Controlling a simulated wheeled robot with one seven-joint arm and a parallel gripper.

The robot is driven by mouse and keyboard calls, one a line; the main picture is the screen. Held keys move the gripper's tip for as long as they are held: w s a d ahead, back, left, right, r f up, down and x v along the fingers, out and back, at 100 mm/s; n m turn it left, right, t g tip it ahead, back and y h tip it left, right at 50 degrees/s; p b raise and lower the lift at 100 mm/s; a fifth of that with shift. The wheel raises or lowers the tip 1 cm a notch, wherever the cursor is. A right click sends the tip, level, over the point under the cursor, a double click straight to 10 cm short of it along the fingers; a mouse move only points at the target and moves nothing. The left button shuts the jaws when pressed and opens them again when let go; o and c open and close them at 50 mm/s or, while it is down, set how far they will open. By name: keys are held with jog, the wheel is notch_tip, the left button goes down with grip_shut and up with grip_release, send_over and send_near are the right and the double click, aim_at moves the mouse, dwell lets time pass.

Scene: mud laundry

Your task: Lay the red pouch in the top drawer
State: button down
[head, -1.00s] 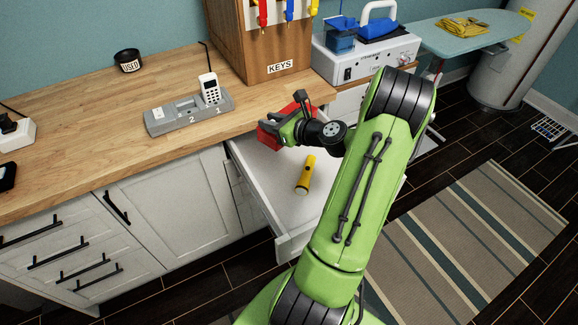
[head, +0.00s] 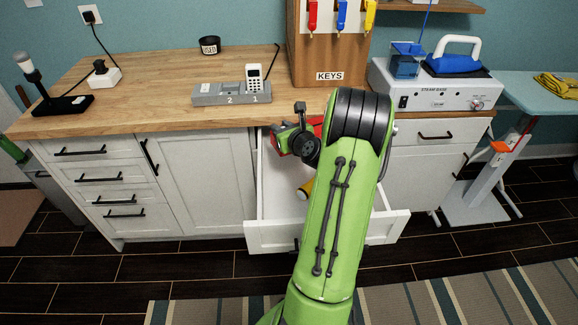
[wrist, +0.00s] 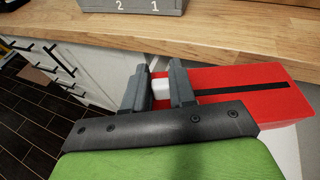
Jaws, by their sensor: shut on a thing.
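The red pouch (head: 318,121) is at my gripper (head: 284,136), partly hidden by my arm in the head view. In the wrist view the red pouch (wrist: 245,102) is a flat red block with a black stripe, to the right of the fingers. My gripper (wrist: 160,86) is shut on it, with a small white piece showing between the fingers. The white top drawer (head: 272,234) is pulled open below the counter. The pouch is held over the rear of the drawer, near the counter edge.
A yellow flashlight (head: 306,188) lies in the drawer, partly behind my arm. The wooden counter (head: 150,100) edge is close to the gripper. A grey phone dock (head: 222,95), a key cabinet (head: 325,45) and a steam base (head: 435,90) stand on top.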

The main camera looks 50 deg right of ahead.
notch_tip(320, 180, down, 11)
jog(key=b, duration=0.4)
jog(key=shift+s, duration=0.1)
jog(key=shift+r, duration=0.15)
jog(key=c, duration=0.9)
grip_release()
